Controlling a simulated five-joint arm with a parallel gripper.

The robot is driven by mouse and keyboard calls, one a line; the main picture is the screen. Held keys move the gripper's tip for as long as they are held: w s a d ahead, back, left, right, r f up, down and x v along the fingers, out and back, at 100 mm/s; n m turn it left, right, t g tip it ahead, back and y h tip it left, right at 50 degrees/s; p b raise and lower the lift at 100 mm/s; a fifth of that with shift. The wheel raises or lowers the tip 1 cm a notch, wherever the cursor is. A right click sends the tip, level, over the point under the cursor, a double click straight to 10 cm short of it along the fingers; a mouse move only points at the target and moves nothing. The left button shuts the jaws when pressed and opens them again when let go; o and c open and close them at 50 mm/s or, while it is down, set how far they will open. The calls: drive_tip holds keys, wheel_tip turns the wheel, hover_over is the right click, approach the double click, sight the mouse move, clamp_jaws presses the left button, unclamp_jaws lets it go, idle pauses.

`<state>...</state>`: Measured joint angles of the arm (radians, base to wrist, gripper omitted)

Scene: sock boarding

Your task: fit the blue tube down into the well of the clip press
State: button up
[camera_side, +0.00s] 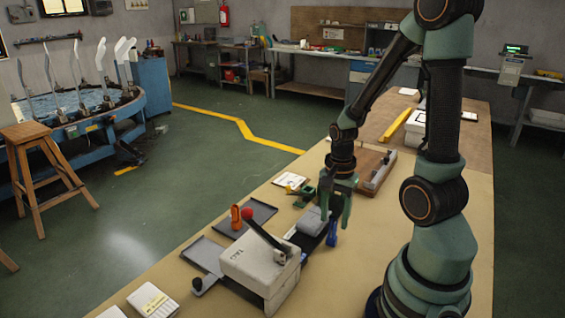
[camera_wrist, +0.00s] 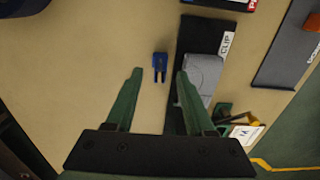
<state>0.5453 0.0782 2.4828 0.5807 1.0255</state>
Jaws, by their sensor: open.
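The blue tube (camera_side: 332,233) stands on the table beside the clip press. In the wrist view it is a small blue piece (camera_wrist: 160,60) with two dark prongs, left of the press. The clip press shows as a black base (camera_wrist: 198,35) with a CLIP label and a grey block (camera_wrist: 203,76) on it; the grey block also shows in the side view (camera_side: 312,221). I cannot make out the well. My gripper (camera_side: 336,212) points down, open and empty. In the wrist view the blue tube lies between its fingertips (camera_wrist: 159,72), apart from both; the right finger overlaps the press.
A dark tray (camera_side: 262,211) and an orange cylinder (camera_side: 236,217) are to the left. A small green and yellow fixture (camera_side: 304,198) sits behind the press. The table left of the tube is clear in the wrist view.

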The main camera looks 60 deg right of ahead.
sight(333, 233)
drive_tip(key=shift+f, duration=1.15)
clamp_jaws()
drive_tip(key=shift+r, duration=0.1)
